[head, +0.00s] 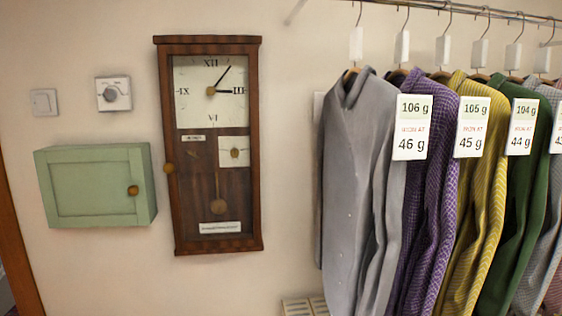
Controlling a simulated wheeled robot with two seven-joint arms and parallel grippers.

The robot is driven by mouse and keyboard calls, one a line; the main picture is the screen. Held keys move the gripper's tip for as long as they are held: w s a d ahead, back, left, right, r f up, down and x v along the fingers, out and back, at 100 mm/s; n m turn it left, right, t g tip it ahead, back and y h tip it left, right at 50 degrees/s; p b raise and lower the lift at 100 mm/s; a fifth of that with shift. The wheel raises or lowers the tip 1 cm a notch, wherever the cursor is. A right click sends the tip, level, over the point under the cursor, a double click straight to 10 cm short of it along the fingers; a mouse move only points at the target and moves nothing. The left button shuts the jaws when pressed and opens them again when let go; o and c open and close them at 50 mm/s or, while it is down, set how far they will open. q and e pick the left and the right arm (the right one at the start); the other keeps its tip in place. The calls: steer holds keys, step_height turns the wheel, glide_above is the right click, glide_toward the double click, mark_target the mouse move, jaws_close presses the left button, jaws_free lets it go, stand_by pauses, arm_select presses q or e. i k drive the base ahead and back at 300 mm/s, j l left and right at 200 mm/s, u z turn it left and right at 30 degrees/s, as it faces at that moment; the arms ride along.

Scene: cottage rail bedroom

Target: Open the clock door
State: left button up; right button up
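A tall wooden wall clock (168,120) hangs upright on the wall left of centre in the head view. Its white dial (205,105) shows Roman numerals and two black hands. A round brass-coloured knob (169,168) sits at the left edge of the clock door, which looks closed. Below the dial are a small white plate with a round knob (234,152), a pendulum (218,207) and a white label (220,228). Neither of my grippers is in view.
A closed green wall cabinet (90,187) with a round knob hangs left of the clock, below a dial control (113,93) and a light switch (44,102). Several tagged garments, including a grey one (355,180), hang from a rail (480,10) on the right.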

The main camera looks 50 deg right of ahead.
mark_target(164, 51)
steer(key=z, duration=1.25)
